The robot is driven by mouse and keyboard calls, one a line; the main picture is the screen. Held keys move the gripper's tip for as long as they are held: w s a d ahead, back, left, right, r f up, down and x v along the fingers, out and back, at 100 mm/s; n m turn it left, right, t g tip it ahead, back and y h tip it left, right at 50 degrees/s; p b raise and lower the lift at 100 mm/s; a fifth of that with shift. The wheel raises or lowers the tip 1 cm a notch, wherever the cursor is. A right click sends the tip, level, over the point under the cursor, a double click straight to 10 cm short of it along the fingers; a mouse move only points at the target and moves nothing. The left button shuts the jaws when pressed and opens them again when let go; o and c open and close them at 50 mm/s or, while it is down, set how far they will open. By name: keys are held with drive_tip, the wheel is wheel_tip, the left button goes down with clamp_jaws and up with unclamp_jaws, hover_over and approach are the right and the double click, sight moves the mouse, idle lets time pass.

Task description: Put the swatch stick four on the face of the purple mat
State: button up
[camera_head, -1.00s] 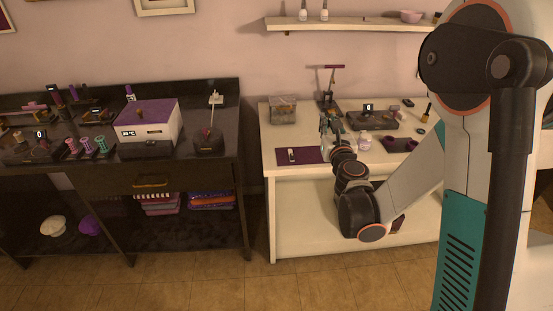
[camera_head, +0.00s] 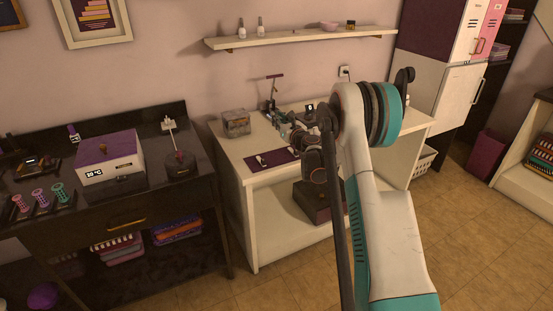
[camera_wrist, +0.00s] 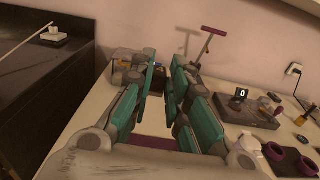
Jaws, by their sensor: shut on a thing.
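The purple mat (camera_head: 277,162) lies flat on the white table's front left part. A small pale stick with a dark end (camera_head: 261,160) lies on its left half. Another small pale shape (camera_head: 293,152) shows by the mat's right edge, too small to name. My gripper (camera_head: 284,120) is above the table, behind and right of the mat. A strip of the purple mat (camera_wrist: 152,144) shows beneath the fingers.
A clear box (camera_head: 236,123) stands at the table's back left, near a T-topped stand (camera_wrist: 208,45). A black device with a display (camera_wrist: 250,108), a white jar (camera_wrist: 244,146) and purple cups (camera_wrist: 283,156) stand to the right. A dark counter (camera_head: 150,195) is at left.

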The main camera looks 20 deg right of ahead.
sight(283, 164)
drive_tip(key=d+f+b, duration=0.1)
drive_tip(key=f+b, duration=0.1)
drive_tip(key=f, duration=0.5)
drive_tip(key=d+f+b, duration=0.1)
drive_tip(key=f+b, duration=0.1)
drive_tip(key=f, duration=0.4)
drive_tip(key=f+b, duration=0.3)
drive_tip(key=f, duration=0.4)
drive_tip(key=shift+w+d+f, duration=0.35)
drive_tip(key=shift+w+d, duration=0.05)
drive_tip(key=shift+r, duration=0.1)
drive_tip(key=o, duration=0.7)
drive_tip(key=shift+f, duration=0.2)
drive_tip(key=shift+o, duration=0.2)
drive_tip(key=shift+r, duration=0.15)
